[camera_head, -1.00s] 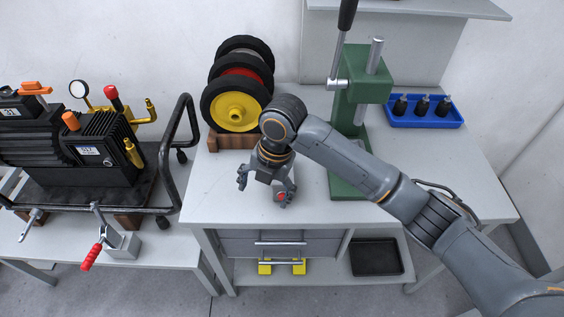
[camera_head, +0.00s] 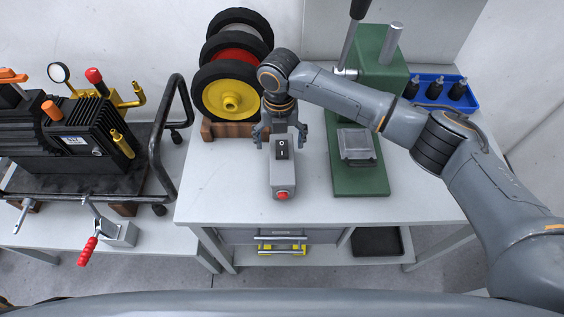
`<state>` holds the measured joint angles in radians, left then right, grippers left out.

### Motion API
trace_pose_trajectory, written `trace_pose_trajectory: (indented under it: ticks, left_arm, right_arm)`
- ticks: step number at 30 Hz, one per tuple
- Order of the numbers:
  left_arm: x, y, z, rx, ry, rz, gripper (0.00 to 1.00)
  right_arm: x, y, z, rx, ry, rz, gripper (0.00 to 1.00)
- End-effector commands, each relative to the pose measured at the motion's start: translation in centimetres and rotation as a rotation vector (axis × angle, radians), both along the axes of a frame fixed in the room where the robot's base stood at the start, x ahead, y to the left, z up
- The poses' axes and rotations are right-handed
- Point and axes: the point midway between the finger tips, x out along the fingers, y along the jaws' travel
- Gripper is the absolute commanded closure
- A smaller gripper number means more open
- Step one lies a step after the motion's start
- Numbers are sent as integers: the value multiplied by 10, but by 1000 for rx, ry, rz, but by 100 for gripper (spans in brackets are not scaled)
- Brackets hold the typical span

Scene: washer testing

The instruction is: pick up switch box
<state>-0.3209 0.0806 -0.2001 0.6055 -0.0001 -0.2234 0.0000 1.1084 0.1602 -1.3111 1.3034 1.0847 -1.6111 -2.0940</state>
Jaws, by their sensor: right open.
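The switch box (camera_head: 283,174) is a grey box with a black rocker switch on top and a red button at its near end. It lies on the white table (camera_head: 230,200), left of the green press. My right gripper (camera_head: 281,142) is open at the far end of the box, with one finger on each side of it. I cannot tell whether the fingers touch the box. My left gripper is not in view.
A green press (camera_head: 358,178) stands close on the right. Wheels on a wooden block (camera_head: 228,130) stand behind on the left. A blue tray (camera_head: 440,92) with black parts sits at the back right. A pump (camera_head: 75,150) is on the left table. The table's front is clear.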

Motion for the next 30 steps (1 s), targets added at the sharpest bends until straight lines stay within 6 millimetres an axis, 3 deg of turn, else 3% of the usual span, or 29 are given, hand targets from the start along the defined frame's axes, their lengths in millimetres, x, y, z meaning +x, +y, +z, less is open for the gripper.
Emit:
trace_pose_trajectory:
  ticks: [3,7,13,21,23,30]
  left_arm:
    - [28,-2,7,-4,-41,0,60]
    - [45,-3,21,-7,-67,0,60]
    - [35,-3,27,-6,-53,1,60]
    - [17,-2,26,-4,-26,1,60]
    - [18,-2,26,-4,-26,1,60]
    - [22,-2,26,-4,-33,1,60]
  right_arm:
    - [-2,-1,-6,0,1,0,15]
    - [-10,-4,-21,-2,4,0,15]
    - [-13,-5,-49,0,1,-1,15]
    - [-12,-5,-54,0,-1,1,15]
    - [-12,-5,-54,0,-1,0,23]
    - [-12,-5,-54,1,-1,0,72]
